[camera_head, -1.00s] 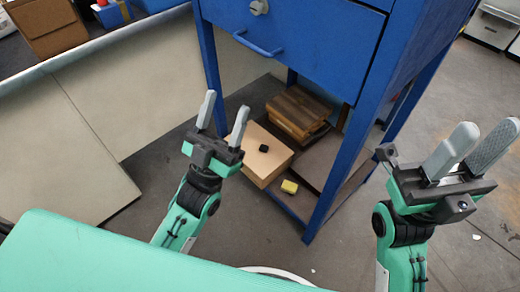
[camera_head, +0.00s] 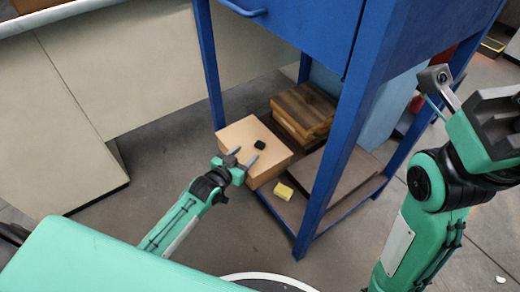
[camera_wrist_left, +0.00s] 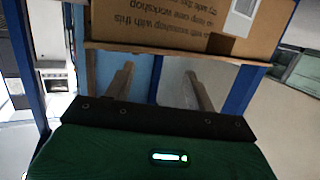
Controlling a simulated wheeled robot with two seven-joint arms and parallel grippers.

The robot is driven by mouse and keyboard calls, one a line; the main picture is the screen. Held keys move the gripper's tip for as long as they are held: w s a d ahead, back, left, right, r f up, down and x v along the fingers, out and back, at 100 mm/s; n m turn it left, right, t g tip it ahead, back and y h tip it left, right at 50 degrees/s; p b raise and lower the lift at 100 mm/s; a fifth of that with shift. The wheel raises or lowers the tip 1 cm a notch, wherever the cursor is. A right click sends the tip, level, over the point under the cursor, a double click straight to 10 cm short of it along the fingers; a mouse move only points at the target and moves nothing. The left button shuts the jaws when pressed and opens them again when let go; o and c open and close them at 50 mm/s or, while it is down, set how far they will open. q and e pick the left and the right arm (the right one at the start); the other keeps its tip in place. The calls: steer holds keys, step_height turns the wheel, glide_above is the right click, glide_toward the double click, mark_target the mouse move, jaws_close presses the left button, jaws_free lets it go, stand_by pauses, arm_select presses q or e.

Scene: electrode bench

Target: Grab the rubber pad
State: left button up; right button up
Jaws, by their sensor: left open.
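A small black block (camera_head: 260,145), probably the rubber pad, lies on top of a tan cardboard box (camera_head: 243,134) on the blue bench's lower shelf. My left gripper (camera_head: 247,152) is open and empty at the near side of the box, its fingers pointing at it. The black block appears just beyond the right fingertip; I cannot tell the exact gap. In the left wrist view, the two fingers (camera_wrist_left: 160,72) are apart below the printed box (camera_wrist_left: 185,25); the block is not seen there. My right gripper (camera_head: 497,115) is at the right edge, its fingers cut off.
A yellow block (camera_head: 284,190) lies on the shelf in front of the box. Brown wooden pieces (camera_head: 303,108) are stacked behind. Blue bench legs (camera_head: 322,190) stand beside the shelf, with a drawer handle (camera_head: 243,10) above. The floor at the left is clear.

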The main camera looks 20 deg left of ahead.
mark_target(258, 147)
arm_select(q)
steer(key=shift+b+x, duration=0.3)
steer(key=shift+x, duration=0.75)
steer(key=shift+w+d+f+b, duration=0.25)
steer(key=shift+w+d+b, duration=0.1)
steer(key=shift+b, duration=0.2)
steer(key=b+x, duration=0.3)
steer(key=shift+w+d+f, duration=0.15)
steer(key=shift+w+d, duration=0.05)
steer(key=shift+d, duration=0.05)
steer(key=shift+w+d, duration=0.1)
steer(key=shift+w, duration=0.2)
steer(key=c, duration=1)
